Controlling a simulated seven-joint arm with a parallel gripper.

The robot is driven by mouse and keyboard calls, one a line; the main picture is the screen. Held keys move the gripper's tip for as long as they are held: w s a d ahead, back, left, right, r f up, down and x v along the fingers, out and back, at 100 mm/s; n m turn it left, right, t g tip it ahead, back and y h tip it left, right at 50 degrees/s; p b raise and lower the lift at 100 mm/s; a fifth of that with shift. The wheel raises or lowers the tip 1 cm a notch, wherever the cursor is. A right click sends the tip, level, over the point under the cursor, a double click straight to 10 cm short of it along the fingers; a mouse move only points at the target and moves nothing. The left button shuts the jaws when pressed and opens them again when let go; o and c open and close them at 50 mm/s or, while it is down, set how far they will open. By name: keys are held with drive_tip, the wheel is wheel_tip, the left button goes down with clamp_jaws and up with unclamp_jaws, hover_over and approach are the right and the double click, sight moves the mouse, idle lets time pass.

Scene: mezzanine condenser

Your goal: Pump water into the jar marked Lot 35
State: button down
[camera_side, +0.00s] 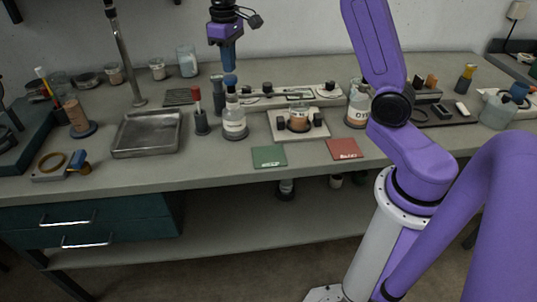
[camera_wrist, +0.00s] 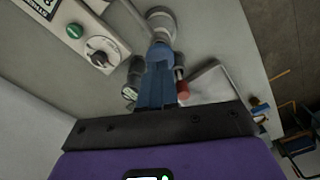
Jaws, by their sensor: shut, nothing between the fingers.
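My gripper (camera_side: 229,68) is shut and empty, with its blue fingers pointing down. A small jar (camera_side: 299,117) with brownish contents and a pale label sits in a light holder (camera_side: 279,133) to the right of the bottle. Another labelled jar (camera_side: 358,105) stands further right, partly behind my arm. The lot numbers are too small to read.
A red-topped post (camera_side: 198,112) stands close left of the bottle; it also shows in the wrist view (camera_wrist: 181,90). A metal tray (camera_side: 147,134) lies further left. Green (camera_side: 269,157) and red (camera_side: 345,149) mats lie at the front. Low equipment (camera_side: 290,94) is behind.

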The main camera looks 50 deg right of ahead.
sight(230, 77)
drive_tip(key=shift+f, duration=2)
drive_tip(key=shift+r, duration=3.05)
wheel_tip(230, 77, up, 4)
drive_tip(key=shift+f, duration=3.05)
